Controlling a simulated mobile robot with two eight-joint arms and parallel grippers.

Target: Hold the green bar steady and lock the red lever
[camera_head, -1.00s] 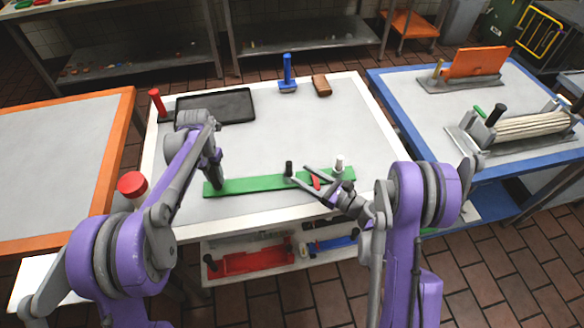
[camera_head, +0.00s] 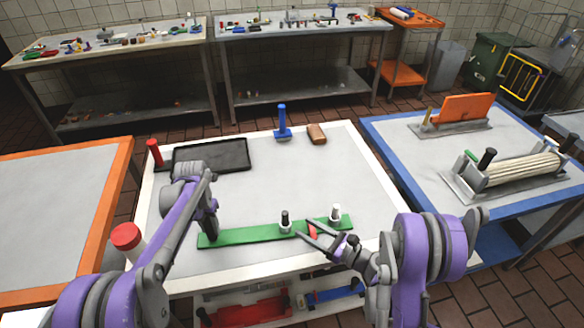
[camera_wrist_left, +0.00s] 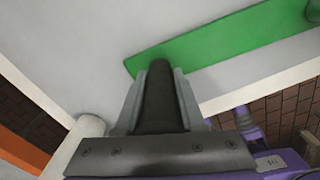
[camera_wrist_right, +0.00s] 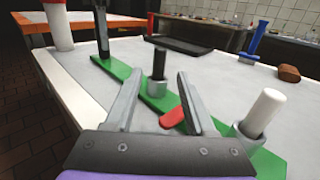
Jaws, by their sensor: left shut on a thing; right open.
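The green bar (camera_head: 262,234) lies across the front of the white table. My left gripper (camera_head: 211,224) is shut on a black upright handle (camera_wrist_left: 158,95) at the bar's left end. A black post (camera_head: 285,217) with a pale collar and a white post (camera_head: 336,212) stand along the bar's middle and right part. The small red lever (camera_head: 312,233) sits between these posts; in the right wrist view (camera_wrist_right: 173,117) it shows between my fingers. My right gripper (camera_head: 303,228) is open and empty over it, its tips near the black post. Any contact is unclear.
A dark tray (camera_head: 211,156), a red-handled tool (camera_head: 154,152), a blue-handled tool (camera_head: 282,122) and a brown block (camera_head: 317,134) lie at the back of the table. A red-capped container (camera_head: 126,237) stands at the left front. The table's middle is clear.

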